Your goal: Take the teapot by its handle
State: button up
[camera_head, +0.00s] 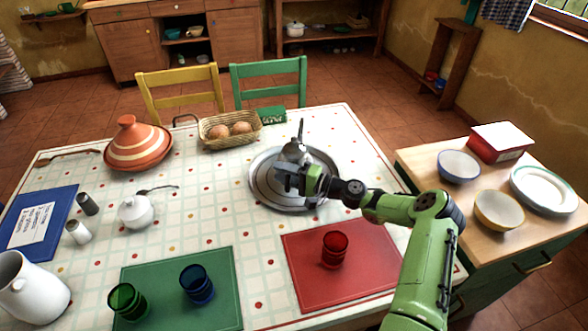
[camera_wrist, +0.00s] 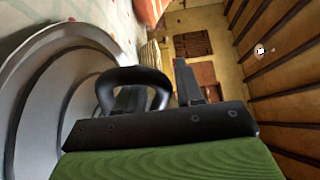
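The silver teapot (camera_head: 294,150) stands on a round silver tray (camera_head: 262,187) on the table. My gripper (camera_head: 290,180) is at its near side and hides its lower part in the head view. In the wrist view, a black loop handle (camera_wrist: 135,73) is right at the fingers of my gripper (camera_wrist: 160,92). The two fingers are apart, one seen through the loop and the other to its right. The right side of the loop appears in the gap between them. I cannot tell whether either finger touches the handle.
A red cup (camera_head: 334,249) stands on a red mat (camera_head: 374,265) near my arm. A bread basket (camera_head: 214,141) and a tagine (camera_head: 138,146) are farther back. A white sugar bowl (camera_head: 136,211) is at left. A side counter (camera_head: 425,162) with bowls stands at right.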

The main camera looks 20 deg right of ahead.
jog(key=shift+c, duration=0.5)
jog(key=shift+a, duration=0.1)
grip_shut()
jog(key=shift+w, duration=0.1)
jog(key=shift+r, duration=0.2)
dwell(0.4)
jog(key=shift+r, duration=0.1)
